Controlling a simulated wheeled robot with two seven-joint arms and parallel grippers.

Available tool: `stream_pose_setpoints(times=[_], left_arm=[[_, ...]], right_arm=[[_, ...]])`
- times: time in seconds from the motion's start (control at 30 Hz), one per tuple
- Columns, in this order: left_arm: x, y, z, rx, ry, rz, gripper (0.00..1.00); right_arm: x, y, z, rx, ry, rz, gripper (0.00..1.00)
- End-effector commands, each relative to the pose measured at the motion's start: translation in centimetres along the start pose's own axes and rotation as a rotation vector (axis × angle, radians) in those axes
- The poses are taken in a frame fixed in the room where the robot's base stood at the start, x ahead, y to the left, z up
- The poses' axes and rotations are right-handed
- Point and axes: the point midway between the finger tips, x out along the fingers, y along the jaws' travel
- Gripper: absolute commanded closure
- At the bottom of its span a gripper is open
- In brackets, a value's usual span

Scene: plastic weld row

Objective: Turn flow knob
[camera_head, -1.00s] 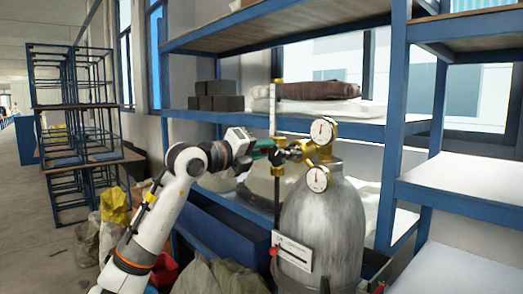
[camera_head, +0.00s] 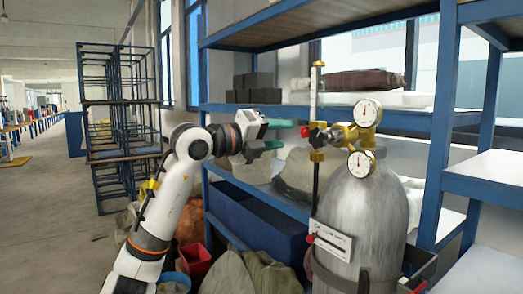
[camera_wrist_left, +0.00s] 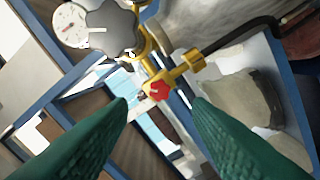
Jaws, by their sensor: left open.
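A small red knob (camera_head: 305,132) sits on the brass valve under an upright clear flow tube (camera_head: 316,92). In the left wrist view the red knob (camera_wrist_left: 158,90) lies ahead, between my fingertips in the picture. A larger dark grey knob (camera_wrist_left: 112,28) on the brass regulator is above it; it also shows in the head view (camera_head: 324,138). Which one is the flow knob is not labelled. My left gripper (camera_head: 283,134), with green fingers, is open and empty, just left of the red knob and apart from it. My right gripper is not in view.
Two round gauges, upper (camera_head: 367,113) and lower (camera_head: 361,163), sit on the regulator above a grey cylinder (camera_head: 365,215). A blue shelf rack (camera_head: 440,130) stands behind. Dark blocks (camera_head: 254,88) rest on a shelf. Floor at left is open.

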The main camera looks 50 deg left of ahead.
Motion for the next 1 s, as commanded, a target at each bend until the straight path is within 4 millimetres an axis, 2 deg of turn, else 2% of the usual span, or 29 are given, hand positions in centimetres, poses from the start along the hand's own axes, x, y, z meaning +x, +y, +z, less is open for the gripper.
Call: stream_pose_setpoints(times=[0.03, 0.1, 0.3, 1.0], left_arm=[[-1.1, -0.5, 0.3, 0.001, 0.002, 0.0, 0.55], [-2.4, -0.4, 0.3, 0.002, 0.001, 0.0, 0.55], [-4.6, -0.2, 0.1, -0.001, 0.001, 0.0, 0.55], [-4.9, 0.0, 0.1, -0.002, -0.003, 0.002, 0.55]], right_arm=[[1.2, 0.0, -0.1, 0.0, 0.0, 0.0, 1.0], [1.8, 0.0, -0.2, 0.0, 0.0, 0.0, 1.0], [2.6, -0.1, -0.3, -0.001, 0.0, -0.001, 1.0], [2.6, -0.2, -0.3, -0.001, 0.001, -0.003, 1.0]])
